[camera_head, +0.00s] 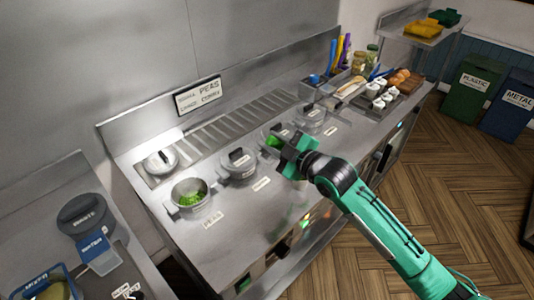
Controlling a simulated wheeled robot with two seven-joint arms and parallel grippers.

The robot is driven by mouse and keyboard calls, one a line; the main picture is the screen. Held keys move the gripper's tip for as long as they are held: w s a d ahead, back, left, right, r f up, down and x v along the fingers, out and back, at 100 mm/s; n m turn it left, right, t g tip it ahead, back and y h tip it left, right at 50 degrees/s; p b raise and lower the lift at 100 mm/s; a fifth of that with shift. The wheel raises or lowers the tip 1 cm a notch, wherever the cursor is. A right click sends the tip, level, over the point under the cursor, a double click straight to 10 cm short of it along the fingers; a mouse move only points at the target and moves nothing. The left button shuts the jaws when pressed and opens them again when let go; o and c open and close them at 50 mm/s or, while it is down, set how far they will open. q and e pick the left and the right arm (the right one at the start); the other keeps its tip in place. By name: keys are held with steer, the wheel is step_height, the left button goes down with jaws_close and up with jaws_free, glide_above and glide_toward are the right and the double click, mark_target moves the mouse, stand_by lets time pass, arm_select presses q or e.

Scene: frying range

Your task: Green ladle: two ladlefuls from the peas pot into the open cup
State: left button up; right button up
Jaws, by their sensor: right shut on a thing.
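The peas pot (190,194) stands open on the counter at the left, with green peas inside. A lid (160,161) lies behind it. My right gripper (287,151) is over the counter, right of the peas pot and close to the lidded pots. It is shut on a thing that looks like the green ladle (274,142). Only a small bright green part of that shows, and the gripper hides the rest. I cannot make out the open cup for sure. My left gripper is not in view.
Lidded pots (238,166) stand in a row right of the peas pot. A grey container (85,215) is at the left. A tray with small white cups (379,103) is at the far right end. The counter front is mostly clear.

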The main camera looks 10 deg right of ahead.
steer(key=w+d+r+m, duration=0.2)
steer(key=d, duration=0.1)
steer(key=d+r+m+b, duration=0.1)
steer(key=d, duration=0.1)
steer(key=shift+w+d+r+m+y, duration=0.15)
steer(key=shift+w+m+y, duration=0.25)
steer(key=w+d+r+m+b, duration=0.1)
steer(key=w+d+m+b, duration=0.2)
steer(key=d, duration=0.3)
steer(key=shift+w+d+m+t+y+b, duration=0.2)
steer(key=shift+w+m+t+y+b, duration=0.1)
steer(key=shift+m, duration=0.5)
steer(key=shift+r, duration=0.1)
step_height(320, 180, up, 9)
steer(key=p, duration=0.6)
